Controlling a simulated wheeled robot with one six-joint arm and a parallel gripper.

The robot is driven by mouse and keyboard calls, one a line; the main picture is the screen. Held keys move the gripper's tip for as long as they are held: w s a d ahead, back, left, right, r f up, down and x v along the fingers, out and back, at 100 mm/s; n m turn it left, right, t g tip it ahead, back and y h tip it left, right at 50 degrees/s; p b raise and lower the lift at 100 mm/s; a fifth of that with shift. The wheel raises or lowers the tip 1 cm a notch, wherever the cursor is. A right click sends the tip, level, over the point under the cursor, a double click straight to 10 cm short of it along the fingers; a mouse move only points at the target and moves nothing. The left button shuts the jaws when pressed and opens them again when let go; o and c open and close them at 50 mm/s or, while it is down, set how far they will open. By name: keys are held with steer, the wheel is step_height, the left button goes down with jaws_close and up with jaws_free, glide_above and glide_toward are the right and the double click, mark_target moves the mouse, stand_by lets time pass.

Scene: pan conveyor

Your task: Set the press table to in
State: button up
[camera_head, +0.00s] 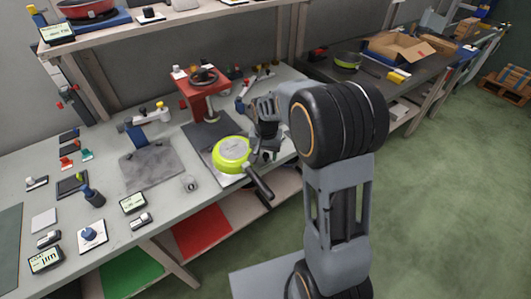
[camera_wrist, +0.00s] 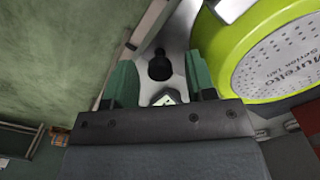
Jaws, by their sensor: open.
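The red press (camera_head: 197,95) with a dark handwheel stands at the back of the bench. A dark plate (camera_head: 203,137) lies in front of it; I cannot tell whether the press table is in or out. A lime-green pan (camera_head: 231,150) lies bottom up in front of the press, its dark handle toward the bench edge. It also shows in the wrist view (camera_wrist: 285,50). My gripper (camera_head: 267,150) is right of the pan, low over the bench. In the wrist view its green fingers (camera_wrist: 160,78) are open. A black knob (camera_wrist: 160,65) shows between them; contact is unclear.
A small device with a pale display (camera_wrist: 165,98) shows near my fingers. Another bench at right holds a cardboard box (camera_head: 398,46).

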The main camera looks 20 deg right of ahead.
steer(key=shift+c, duration=0.5)
jaws_close()
